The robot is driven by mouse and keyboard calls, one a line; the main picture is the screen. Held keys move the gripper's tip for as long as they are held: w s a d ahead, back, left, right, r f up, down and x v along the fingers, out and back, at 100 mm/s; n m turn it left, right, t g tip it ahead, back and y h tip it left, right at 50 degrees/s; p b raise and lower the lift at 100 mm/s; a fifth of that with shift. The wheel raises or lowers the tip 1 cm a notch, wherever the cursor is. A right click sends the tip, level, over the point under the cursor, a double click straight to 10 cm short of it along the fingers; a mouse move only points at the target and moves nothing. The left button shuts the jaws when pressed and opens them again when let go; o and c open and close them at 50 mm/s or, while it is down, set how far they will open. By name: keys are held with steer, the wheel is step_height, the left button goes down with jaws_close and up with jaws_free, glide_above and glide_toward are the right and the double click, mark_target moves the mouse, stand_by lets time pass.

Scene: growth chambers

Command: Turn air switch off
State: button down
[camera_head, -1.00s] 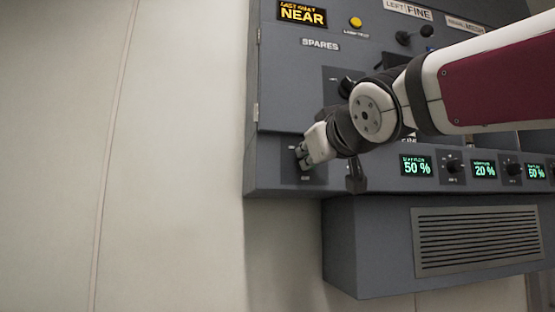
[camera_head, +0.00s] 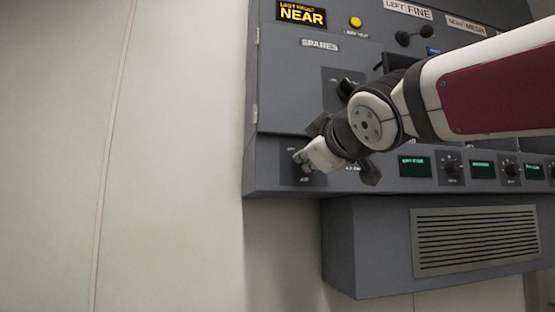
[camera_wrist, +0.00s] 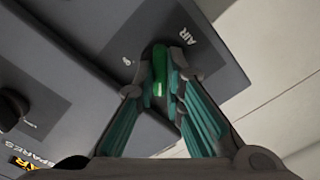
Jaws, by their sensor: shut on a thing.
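The air switch (camera_wrist: 159,62) shows in the wrist view as a narrow knob, green with a pale mark on its near end. It sits on a dark plate beside the printed label AIR (camera_wrist: 187,36). My gripper (camera_wrist: 163,82) is shut on this switch, with its teal-padded fingers on both sides of the knob. In the head view my gripper (camera_head: 303,161) is at the lower left corner of the grey panel (camera_head: 290,90) and hides the switch. The wrist is tilted relative to the panel.
Dim displays (camera_head: 415,167) and dark knobs (camera_head: 452,167) run along the lower strip to the right. A SPARES section (camera_head: 320,45) is above. A vented grey box (camera_head: 475,240) juts out below. A bare pale wall (camera_head: 60,150) is to the left.

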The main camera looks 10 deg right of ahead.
steer(key=c, duration=1.7)
jaws_free()
steer(key=s, duration=1.2)
